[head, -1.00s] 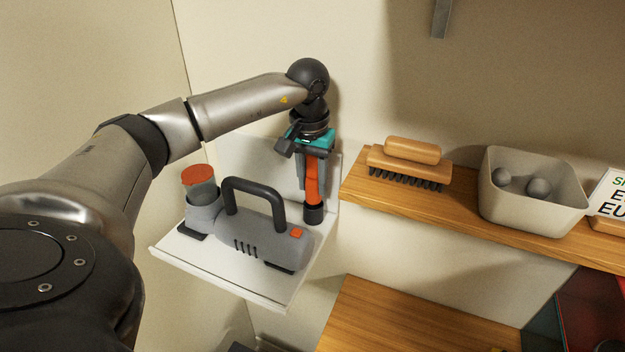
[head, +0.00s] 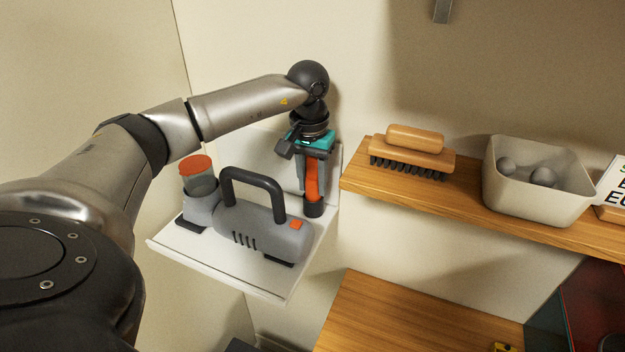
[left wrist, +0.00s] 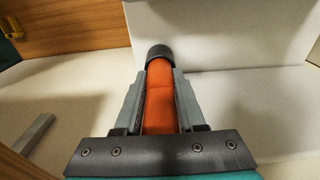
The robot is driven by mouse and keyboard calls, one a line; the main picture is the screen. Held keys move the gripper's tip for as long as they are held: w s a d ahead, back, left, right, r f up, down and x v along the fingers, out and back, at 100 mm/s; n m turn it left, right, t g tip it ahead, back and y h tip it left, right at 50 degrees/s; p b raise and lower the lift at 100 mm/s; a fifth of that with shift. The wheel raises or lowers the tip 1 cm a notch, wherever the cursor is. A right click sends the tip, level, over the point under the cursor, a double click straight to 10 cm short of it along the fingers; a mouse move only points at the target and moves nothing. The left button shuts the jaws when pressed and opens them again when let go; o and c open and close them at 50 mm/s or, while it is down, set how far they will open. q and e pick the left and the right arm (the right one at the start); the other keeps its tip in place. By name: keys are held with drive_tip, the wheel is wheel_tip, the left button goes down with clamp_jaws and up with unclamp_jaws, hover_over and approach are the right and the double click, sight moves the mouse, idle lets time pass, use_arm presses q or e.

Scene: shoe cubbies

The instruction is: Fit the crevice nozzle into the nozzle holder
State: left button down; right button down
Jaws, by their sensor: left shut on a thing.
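The crevice nozzle (head: 313,180) is an orange, upright piece at the back right corner of the white wall shelf (head: 222,269). My left gripper (head: 312,188) points down from above and is shut on it, with grey fingers on both sides. In the left wrist view the orange nozzle (left wrist: 160,95) runs between the fingers to a dark round piece (left wrist: 159,52). That dark cup-like piece, seemingly the nozzle holder (head: 313,209), is at the nozzle's lower end. How deep the nozzle sits in it is hidden. My right gripper is out of view.
A grey handheld vacuum (head: 262,230) with a black handle stands just left of the gripper, beside a red-topped canister (head: 197,175). A wooden shelf to the right holds a brush (head: 412,158) and a grey bin (head: 535,195). Walls close in behind and left.

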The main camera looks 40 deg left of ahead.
use_arm(q)
drive_tip(key=shift+f+b, duration=0.45)
drive_tip(key=shift+f, duration=0.25)
drive_tip(key=shift+c, duration=2.1)
unclamp_jaws()
wheel_tip(320, 180, up, 15)
drive_tip(key=s, duration=0.1)
drive_tip(key=shift+r, duration=0.15)
drive_tip(key=shift+s+d, duration=0.1)
drive_tip(key=shift+s, duration=0.05)
